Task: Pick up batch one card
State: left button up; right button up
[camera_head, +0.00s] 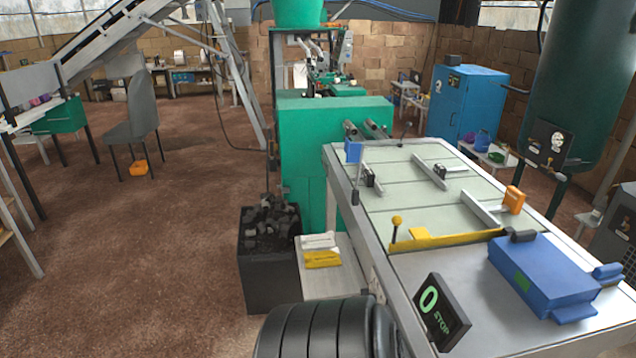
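No card marked as batch one can be read in this view. A dark panel with a green "0 STOP" (441,312) stands tilted at the near left corner of the machine table. Small upright coloured pieces stand on the table: a blue one (353,152) at its far left and an orange one (513,200) at its right. I cannot tell whether either is the card. Neither of my grippers is in view. A dark ribbed rounded shape fills the bottom centre edge.
The long grey table (410,200) has metal guides, a yellow bar (445,241) and a blue box (543,273). Left of it are a black bin of dark chunks (268,235) and a low shelf with white and yellow packs (322,259).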

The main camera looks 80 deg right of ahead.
aim_at(327, 240)
jog(key=i+l+z, duration=0.15)
jog(key=i+z, duration=0.25)
jog(key=i+l+z, duration=0.1)
jog(key=z, duration=0.3)
jog(key=i+z, duration=0.4)
jog(key=i+j+z, duration=0.2)
jog(key=z, duration=0.2)
